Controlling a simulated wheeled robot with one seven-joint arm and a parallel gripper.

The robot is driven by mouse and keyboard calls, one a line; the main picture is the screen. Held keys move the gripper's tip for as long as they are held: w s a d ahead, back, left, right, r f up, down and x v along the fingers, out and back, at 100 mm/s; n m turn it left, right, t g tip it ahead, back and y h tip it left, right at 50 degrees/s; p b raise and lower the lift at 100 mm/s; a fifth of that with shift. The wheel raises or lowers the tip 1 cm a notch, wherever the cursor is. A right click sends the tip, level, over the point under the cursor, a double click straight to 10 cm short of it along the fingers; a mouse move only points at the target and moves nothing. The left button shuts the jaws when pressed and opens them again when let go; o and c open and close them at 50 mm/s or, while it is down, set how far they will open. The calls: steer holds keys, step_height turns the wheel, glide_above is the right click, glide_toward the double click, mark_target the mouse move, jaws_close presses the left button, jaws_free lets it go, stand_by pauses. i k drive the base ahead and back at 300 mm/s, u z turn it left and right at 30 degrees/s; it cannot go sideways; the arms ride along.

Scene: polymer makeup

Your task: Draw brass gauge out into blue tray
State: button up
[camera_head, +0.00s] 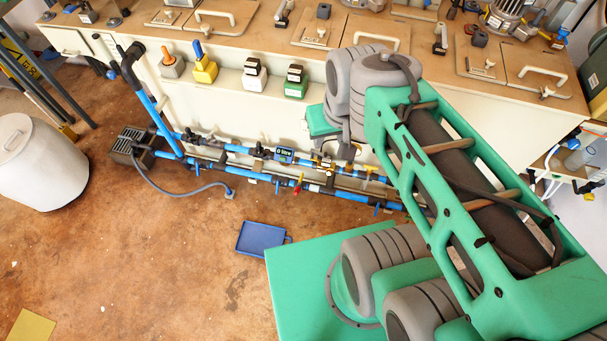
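The blue tray (249,248) lies on the floor in front of the pipe run, left of my green base. It looks empty. A small brass-coloured fitting (326,165) shows on the blue pipes below my wrist. It may be the brass gauge, but it is too small and partly covered to be sure. My gripper (347,152) is at the end of my arm, close above the pipes beside this fitting. Its fingers are mostly hidden by my wrist and too small to read. I cannot tell whether it touches anything.
Blue pipes (237,149) with valves, a small digital meter (284,155) and a red-handled valve (298,184) run low along the white cabinets. A grey hose (190,193) curves over the floor. A white drum (40,165) stands left. Open floor surrounds the tray.

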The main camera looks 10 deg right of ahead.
mark_target(260, 240)
steer(key=u, duration=3.15)
steer(key=k, duration=0.8)
steer(key=z, duration=1.45)
steer(key=i, duration=0.5)
steer(key=u, duration=0.1)
